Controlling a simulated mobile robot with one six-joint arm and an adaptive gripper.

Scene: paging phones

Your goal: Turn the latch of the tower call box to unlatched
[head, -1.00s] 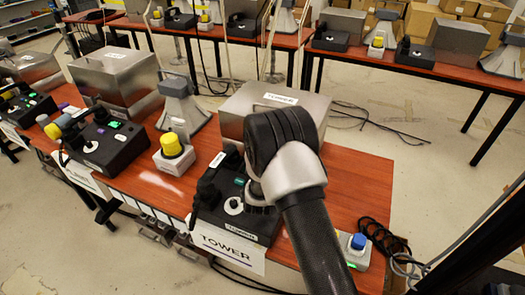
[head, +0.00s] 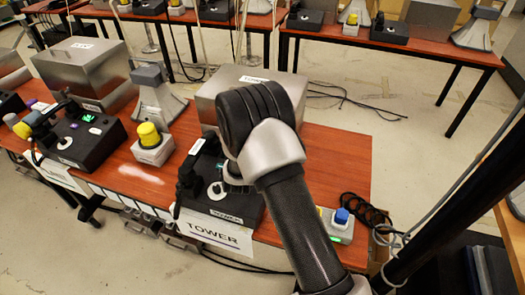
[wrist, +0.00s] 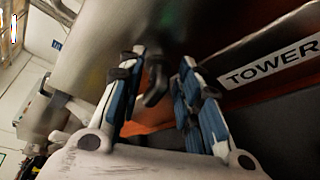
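The tower call box (head: 207,98) is a brushed metal box with a TOWER label on its top edge, standing on the red table behind the black TOWER phone (head: 235,207). A dark, bent latch handle (wrist: 156,84) shows between the fingers of my gripper (wrist: 160,60). The fingers are apart, one on each side of the handle; I cannot tell if either touches it. In the head view my arm hides the latch and most of my gripper.
A grey horn (head: 157,100) and a yellow-button box (head: 151,146) stand left of the tower set. A blue-button box (head: 337,224) and coiled black cable (head: 362,210) lie at the table's right end. Another phone (head: 80,140) and metal box (head: 82,72) are farther left.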

